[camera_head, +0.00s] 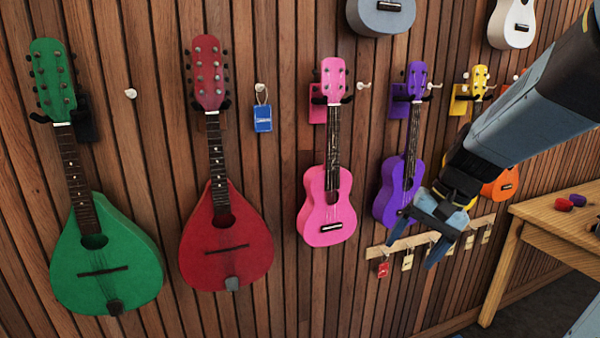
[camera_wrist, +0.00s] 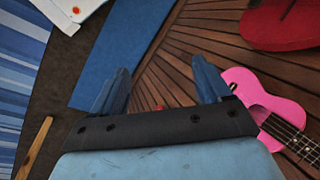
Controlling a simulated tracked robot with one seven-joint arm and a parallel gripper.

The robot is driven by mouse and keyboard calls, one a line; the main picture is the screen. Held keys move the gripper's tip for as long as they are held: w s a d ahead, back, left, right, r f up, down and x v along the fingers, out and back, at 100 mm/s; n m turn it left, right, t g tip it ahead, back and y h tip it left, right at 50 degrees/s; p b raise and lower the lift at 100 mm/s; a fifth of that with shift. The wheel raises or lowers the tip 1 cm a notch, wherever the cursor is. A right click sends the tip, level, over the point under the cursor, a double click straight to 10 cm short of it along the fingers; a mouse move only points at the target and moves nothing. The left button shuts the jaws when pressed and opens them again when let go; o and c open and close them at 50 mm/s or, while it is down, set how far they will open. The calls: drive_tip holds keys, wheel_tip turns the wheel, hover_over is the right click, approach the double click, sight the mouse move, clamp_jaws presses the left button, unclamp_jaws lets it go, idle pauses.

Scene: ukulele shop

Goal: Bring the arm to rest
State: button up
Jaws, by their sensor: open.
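My gripper (camera_head: 416,250) is at the end of my arm, which reaches in from the upper right in the head view. Its jaws are open and nothing shows between them. It hangs in front of the wall, below and right of the purple ukulele (camera_head: 397,190), and partly covers a wooden strip with hooks and tags (camera_head: 399,246). In the wrist view the two blue fingers (camera_wrist: 160,88) stand apart. The pink ukulele (camera_wrist: 256,100) lies to their right there, apart from them.
A green mandolin (camera_head: 110,262), a red mandolin (camera_head: 222,255) and the pink ukulele (camera_head: 327,205) hang on the slatted wall. An orange instrument (camera_head: 503,184) is partly behind my arm. A wooden table (camera_head: 560,222) with small red and purple items stands at the right.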

drive_tip(key=s+d+r+n+t+h, duration=0.1)
drive_tip(key=s+r+n+t+h, duration=0.3)
drive_tip(key=s+r, duration=0.4)
drive_tip(key=shift+d+n+t, duration=0.2)
drive_tip(key=shift+n+t, duration=0.1)
drive_tip(key=shift+t, duration=0.1)
drive_tip(key=shift+c, duration=0.4)
idle(0.5)
